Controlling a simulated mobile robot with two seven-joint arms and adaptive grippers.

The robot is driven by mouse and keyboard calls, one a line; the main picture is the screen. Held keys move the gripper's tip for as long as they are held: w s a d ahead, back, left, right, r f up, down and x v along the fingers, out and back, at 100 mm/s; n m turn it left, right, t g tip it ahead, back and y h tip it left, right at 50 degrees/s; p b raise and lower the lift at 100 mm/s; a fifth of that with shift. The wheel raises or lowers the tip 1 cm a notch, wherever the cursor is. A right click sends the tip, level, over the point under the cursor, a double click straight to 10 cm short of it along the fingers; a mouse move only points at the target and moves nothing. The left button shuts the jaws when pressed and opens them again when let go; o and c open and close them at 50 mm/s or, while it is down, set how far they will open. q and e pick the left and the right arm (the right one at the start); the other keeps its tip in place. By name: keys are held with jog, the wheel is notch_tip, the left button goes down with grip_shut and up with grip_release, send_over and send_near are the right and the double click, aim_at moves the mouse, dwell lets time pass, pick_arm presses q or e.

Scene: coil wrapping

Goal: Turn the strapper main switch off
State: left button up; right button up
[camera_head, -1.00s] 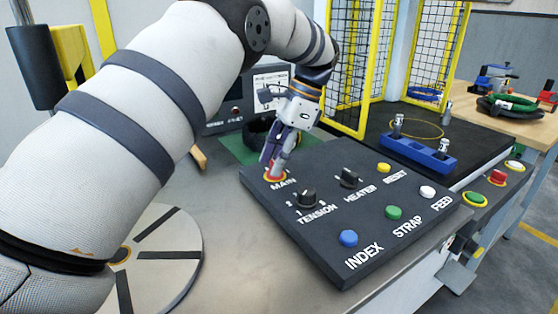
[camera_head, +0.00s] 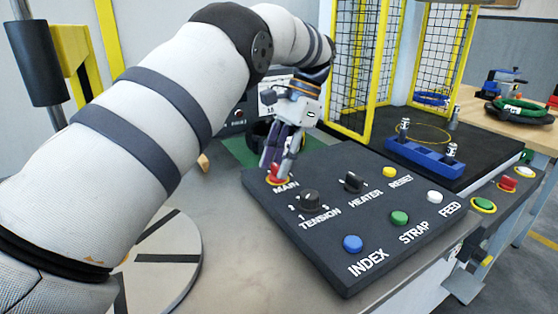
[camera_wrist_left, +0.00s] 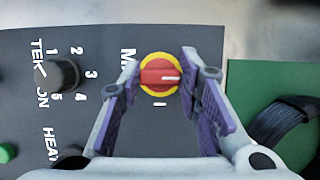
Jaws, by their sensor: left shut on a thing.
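The main switch (camera_head: 275,176) is a red rotary knob on a yellow ring at the far left corner of the dark control panel. In the left wrist view its red handle (camera_wrist_left: 160,77) lies crosswise, with a white mark at its right end. A white stroke is printed below the ring. My left gripper (camera_head: 281,168) points down at the switch, its purple-padded fingers on either side of the knob; it is shut on it. The fingers partly hide the knob in the head view. My right gripper is not in view.
The panel (camera_head: 330,232) also carries the tension knob (camera_head: 309,202), heater knob (camera_head: 354,182) and several coloured buttons. A blue holder (camera_head: 420,158) stands on the black mat behind it. A yellow mesh guard (camera_head: 362,60) rises beyond. A round plate (camera_head: 168,258) lies at left.

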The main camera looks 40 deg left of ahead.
pick_arm(q)
jog(key=shift+f, duration=0.1)
jog(key=o, duration=1.1)
jog(key=shift+o, duration=0.2)
